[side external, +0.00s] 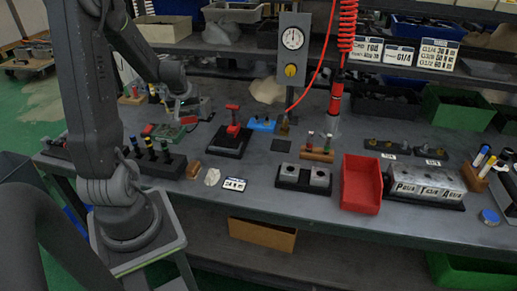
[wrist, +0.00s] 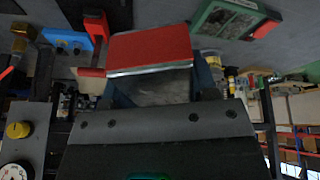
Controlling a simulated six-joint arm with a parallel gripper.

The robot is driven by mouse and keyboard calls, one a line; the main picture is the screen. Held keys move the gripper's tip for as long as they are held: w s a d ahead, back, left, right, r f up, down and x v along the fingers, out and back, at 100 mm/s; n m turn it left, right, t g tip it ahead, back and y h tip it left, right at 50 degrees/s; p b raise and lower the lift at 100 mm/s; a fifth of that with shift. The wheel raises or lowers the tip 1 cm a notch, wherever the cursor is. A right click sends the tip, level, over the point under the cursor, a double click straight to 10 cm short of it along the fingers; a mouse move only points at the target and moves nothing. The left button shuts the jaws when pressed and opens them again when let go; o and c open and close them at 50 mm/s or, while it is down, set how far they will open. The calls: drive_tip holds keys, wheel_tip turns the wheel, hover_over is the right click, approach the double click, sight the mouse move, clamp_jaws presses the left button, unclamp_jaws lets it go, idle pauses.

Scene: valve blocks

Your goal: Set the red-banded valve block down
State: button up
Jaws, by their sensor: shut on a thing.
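The red-banded valve block (wrist: 150,50) fills the middle of the wrist view, a broad red face with a silvery-grey edge below it. My gripper (wrist: 160,90) is shut on it, with a dark blue-grey finger at each side. In the side external view my gripper (side external: 182,112) is low over the back left of the bench, near a green box (side external: 168,131). The block is too small and covered there to make out clearly. I cannot tell whether its underside touches anything.
A red T-handled device (side external: 232,130) on a black base stands to the right, with a blue block (side external: 262,124) beyond it. A dark stand with several pegs (side external: 155,160) is in front. A red bin (side external: 361,184) is farther right.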

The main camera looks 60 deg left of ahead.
drive_tip(key=w+d+f+m+t+h, duration=0.1)
drive_tip(key=w+d+m+h, duration=0.1)
drive_tip(key=w+d+m, duration=0.6)
drive_tip(key=w+d+m+h, duration=0.1)
drive_tip(key=w+d, duration=0.2)
drive_tip(key=d, duration=0.9)
drive_tip(key=w+d+f+m+t+h, duration=0.1)
drive_tip(key=w+d+m+h, duration=0.1)
drive_tip(key=w+d+m, duration=0.6)
drive_tip(key=s+a+n+y, duration=0.1)
drive_tip(key=s+a+n, duration=0.4)
drive_tip(key=a, duration=0.4)
drive_tip(key=s+a+r+n+g+y, duration=0.1)
drive_tip(key=s+a+n+y, duration=0.1)
drive_tip(key=s+a+n, duration=0.4)
drive_tip(key=s+a+r+n+g+y, duration=0.1)
drive_tip(key=s+a+n, duration=0.5)
drive_tip(key=a, duration=0.7)
drive_tip(key=shift+s+a+y, duration=0.15)
drive_tip(key=shift+s+y, duration=0.1)
drive_tip(key=shift+s, duration=0.4)
drive_tip(key=shift+s+a+y, duration=0.1)
drive_tip(key=shift+s+y, duration=0.15)
drive_tip(key=shift+s, duration=0.35)
